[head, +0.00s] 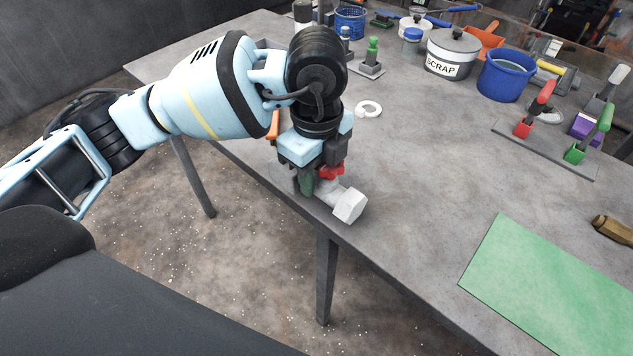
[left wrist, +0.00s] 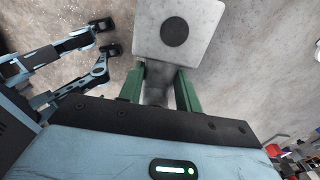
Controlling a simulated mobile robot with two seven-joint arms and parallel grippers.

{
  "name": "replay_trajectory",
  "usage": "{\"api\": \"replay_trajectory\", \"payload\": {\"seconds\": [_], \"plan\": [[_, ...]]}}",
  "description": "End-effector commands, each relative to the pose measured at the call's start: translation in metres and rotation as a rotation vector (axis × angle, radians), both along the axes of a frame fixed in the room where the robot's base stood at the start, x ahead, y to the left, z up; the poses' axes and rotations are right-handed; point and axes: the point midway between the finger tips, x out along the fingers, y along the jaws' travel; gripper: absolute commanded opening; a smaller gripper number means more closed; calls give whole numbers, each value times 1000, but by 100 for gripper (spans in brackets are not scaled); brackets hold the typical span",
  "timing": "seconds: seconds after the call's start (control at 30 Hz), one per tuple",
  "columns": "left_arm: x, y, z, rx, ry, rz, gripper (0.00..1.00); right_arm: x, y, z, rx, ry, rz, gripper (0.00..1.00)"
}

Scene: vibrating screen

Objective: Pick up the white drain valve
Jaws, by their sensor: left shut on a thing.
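The white drain valve (head: 348,205) is in my left gripper (head: 318,185), at the table's near edge in the head view. Its pale angular end points to the lower right. In the left wrist view the valve (left wrist: 205,42) shows a square white face with a dark round spot, just beyond the fingertips. The green fingers of the left gripper (left wrist: 160,90) are shut on its narrower grey part. A red part (head: 333,171) shows beside the fingers; I cannot tell what it belongs to. I cannot tell whether the valve touches the table. My right gripper is not in view.
The grey table (head: 420,150) is clear near the gripper except for a white ring (head: 368,109). A green mat (head: 550,290) lies at right. A SCRAP pot (head: 453,54), a blue bucket (head: 506,77) and toggle clamps (head: 545,130) stand farther back.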

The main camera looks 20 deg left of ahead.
Motion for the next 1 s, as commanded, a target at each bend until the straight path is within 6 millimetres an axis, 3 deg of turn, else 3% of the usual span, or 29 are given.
{"api": "replay_trajectory", "payload": {"seconds": [0.4,0.6,0.8,1.0], "plan": [[-85,44,6,2,2,-1,3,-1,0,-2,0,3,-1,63],[-118,60,10,2,0,1,3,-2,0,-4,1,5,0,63],[-137,70,12,1,1,2,3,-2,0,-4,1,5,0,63],[-143,72,13,1,1,1,3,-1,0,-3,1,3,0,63]]}}
